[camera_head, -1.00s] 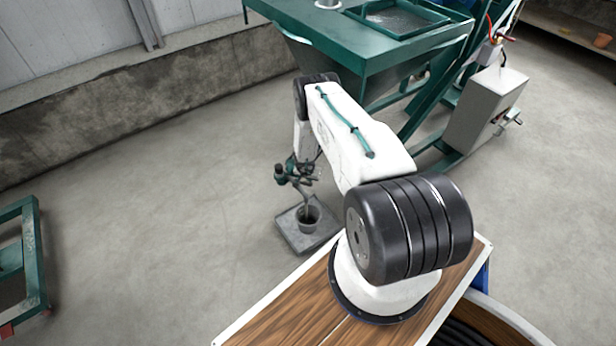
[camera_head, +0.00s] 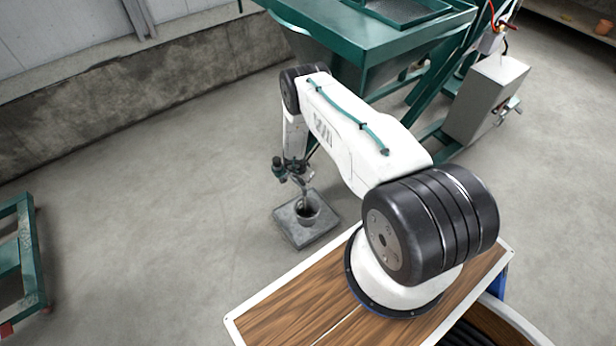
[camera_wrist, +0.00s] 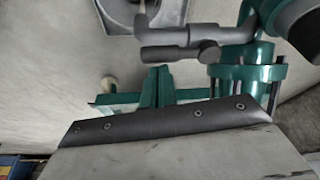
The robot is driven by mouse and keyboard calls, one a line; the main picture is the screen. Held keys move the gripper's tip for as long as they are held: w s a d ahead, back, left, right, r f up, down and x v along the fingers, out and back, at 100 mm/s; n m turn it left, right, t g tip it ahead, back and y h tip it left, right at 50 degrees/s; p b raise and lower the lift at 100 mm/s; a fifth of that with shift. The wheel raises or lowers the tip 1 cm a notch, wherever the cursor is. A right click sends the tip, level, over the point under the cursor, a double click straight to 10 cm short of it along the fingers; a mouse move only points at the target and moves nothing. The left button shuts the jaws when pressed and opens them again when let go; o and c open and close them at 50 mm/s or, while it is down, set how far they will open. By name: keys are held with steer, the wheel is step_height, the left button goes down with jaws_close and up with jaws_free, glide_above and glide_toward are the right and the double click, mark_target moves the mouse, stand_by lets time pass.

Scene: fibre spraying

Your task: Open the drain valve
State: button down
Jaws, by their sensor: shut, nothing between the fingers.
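My gripper (camera_head: 297,173) is at the lower end of my arm in the head view, small and partly lost among dark green and black parts; it looks shut and empty. What looks like the drain valve (camera_head: 278,164) sits there, just left of the gripper, above a dark bucket (camera_head: 308,207). I cannot tell whether they touch. In the wrist view, a grey T-shaped bar (camera_wrist: 180,48), seemingly the valve handle, lies across the upper middle, before a green flanged body (camera_wrist: 245,75). My fingers are not clear in the wrist view.
The bucket stands on a square grey plate (camera_head: 325,235) on the floor. The green hopper machine (camera_head: 375,35) stands behind my arm, with a grey box (camera_head: 485,100) at its right. A green frame (camera_head: 20,260) stands at far left. Open floor lies between.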

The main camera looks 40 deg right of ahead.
steer(key=shift+a+r, duration=0.1)
stand_by(0.5)
steer(key=v, duration=0.9)
steer(key=shift+w+r, duration=0.25)
steer(key=shift+r, duration=0.15)
steer(key=shift+a, duration=0.2)
